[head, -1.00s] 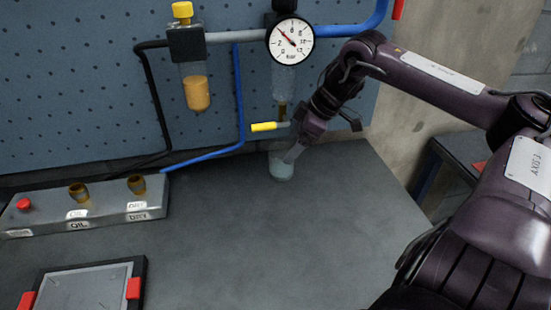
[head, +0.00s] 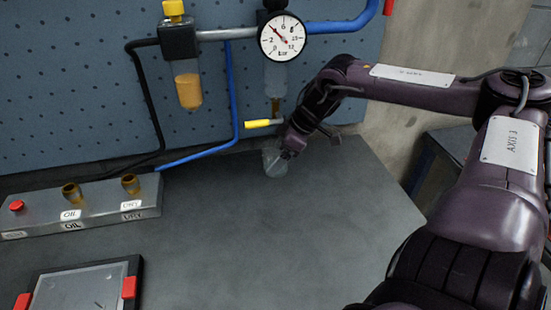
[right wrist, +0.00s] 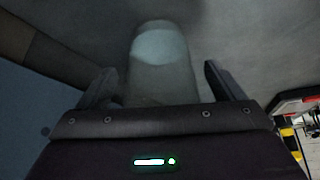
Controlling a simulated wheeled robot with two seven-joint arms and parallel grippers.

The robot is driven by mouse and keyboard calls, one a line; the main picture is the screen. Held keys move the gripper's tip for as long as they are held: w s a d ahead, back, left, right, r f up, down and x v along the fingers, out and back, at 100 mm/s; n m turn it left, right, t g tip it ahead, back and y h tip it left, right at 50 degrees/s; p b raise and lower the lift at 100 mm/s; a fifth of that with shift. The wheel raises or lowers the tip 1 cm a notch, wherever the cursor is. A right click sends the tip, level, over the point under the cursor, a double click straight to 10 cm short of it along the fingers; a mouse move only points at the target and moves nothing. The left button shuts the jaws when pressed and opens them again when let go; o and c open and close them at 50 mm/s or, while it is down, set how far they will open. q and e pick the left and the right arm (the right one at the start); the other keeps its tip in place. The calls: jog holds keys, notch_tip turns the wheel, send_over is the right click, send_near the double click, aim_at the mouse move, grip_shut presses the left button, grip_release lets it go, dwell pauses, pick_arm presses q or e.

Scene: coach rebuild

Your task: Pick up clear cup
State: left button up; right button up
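The clear cup (head: 273,163) stands on the grey bench top (head: 230,230) below the pressure gauge and yellow-handled valve in the head view. It also shows between my fingers in the right wrist view (right wrist: 160,62). My right gripper (head: 286,151) reaches down to the cup from the right and hides part of it. In the right wrist view my right gripper (right wrist: 161,70) is open, with one finger on each side of the cup. A gap shows between the cup and the right-hand finger. My left gripper is not in view.
The pressure gauge (head: 283,38) and yellow valve handle (head: 262,123) are close above my gripper. An amber-filled bowl (head: 188,90) hangs to the left. A grey box (head: 100,205) with two brown cups and a framed plate (head: 80,290) lie left. The bench middle is clear.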

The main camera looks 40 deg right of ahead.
jog(key=c, duration=1)
jog(key=shift+r+p, duration=0.15)
jog(key=shift+p, duration=0.35)
